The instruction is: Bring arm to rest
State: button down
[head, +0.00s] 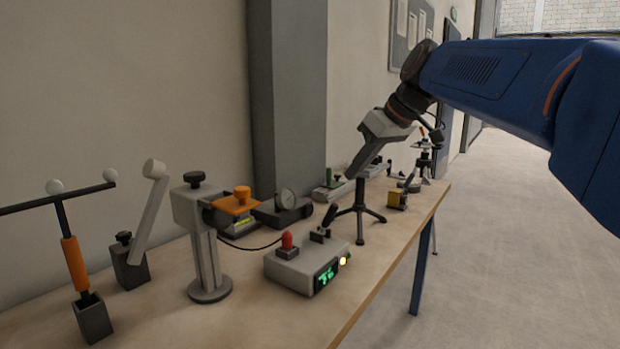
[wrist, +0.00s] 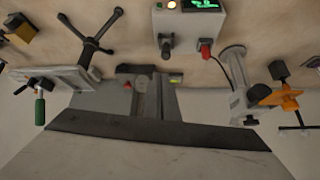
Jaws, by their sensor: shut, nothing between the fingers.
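My gripper (head: 352,174) shows in the head view, at the end of my blue arm that reaches in from the right. Its pale grey body points down and left over the back half of the bench. The jaws are shut, with nothing seen between them. The fingertips look to be in the air, above or in front of a black tripod (head: 359,222); the exact gap cannot be told. The wrist view looks down at the bench upside down, with the tripod (wrist: 93,38) at upper left.
The wooden bench (head: 305,322) carries a control box (head: 290,268) with a red knob and green display, a grey clamp stand (head: 207,255), an orange device (head: 238,203), a gauge block (head: 285,207), a yellow block (head: 397,199) and a ball-tipped T-bar (head: 72,250). Open floor lies right.

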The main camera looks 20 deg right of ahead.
jog(key=s+a+f+m+h, duration=0.1)
jog(key=s+f+m, duration=0.1)
jog(key=s+f, duration=0.9)
jog(key=s+a+f+m+g+h, duration=0.1)
jog(key=s+a+f+m+h, duration=0.1)
jog(key=s+f, duration=1)
notch_tip(320, 180, down, 7)
jog(key=shift+a+f+m, duration=0.2)
jog(key=shift+a+m, duration=0.1)
jog(key=shift+m, duration=0.1)
